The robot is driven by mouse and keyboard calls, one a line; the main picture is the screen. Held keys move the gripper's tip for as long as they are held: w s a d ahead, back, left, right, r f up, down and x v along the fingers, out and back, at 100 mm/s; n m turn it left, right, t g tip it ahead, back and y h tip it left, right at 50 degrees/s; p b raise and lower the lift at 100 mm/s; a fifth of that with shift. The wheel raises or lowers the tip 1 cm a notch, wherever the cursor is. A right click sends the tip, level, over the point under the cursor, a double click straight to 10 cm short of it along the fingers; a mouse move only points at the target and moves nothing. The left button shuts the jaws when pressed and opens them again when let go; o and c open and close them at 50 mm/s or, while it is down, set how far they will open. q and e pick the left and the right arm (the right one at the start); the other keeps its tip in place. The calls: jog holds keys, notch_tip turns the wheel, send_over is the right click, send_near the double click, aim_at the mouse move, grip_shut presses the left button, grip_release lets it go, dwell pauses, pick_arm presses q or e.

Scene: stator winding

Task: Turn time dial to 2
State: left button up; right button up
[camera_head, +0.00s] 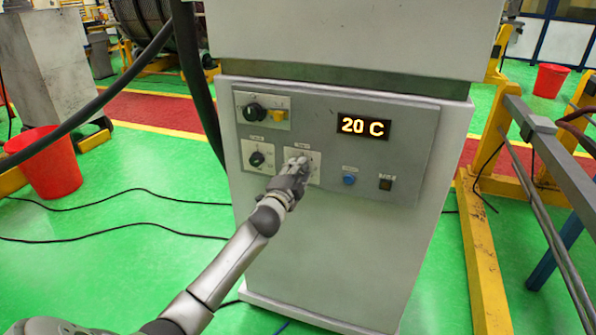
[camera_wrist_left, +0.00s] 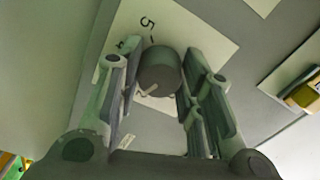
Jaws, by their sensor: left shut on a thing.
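The control panel (camera_head: 408,150) is on the front of a grey cabinet. My left gripper (camera_head: 300,167) is at the time dial's plate (camera_head: 316,178), the right one of the two lower dial plates, and hides most of it in the head view. In the left wrist view the dark round dial knob (camera_wrist_left: 160,72) sits between the fingers of my left gripper (camera_wrist_left: 158,88), which are shut on it. A "5" shows on the plate (camera_wrist_left: 192,38) beside the knob; the other markings are hidden or too small to read. My right gripper is in neither view.
Another black dial (camera_head: 257,159) is just left of my gripper. Above are a black knob and yellow switch (camera_head: 277,117). A display (camera_head: 363,127) reads "20 C". A blue button (camera_head: 349,179) and small dark switch (camera_head: 385,184) are to the right. Yellow rails (camera_head: 484,240) stand right.

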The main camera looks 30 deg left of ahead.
pick_arm(q)
jog(key=shift+f+n+p, duration=0.1)
jog(key=shift+n+p, duration=0.2)
jog(key=shift+n, duration=1.6)
jog(key=o, duration=1)
jog(key=v, duration=1.2)
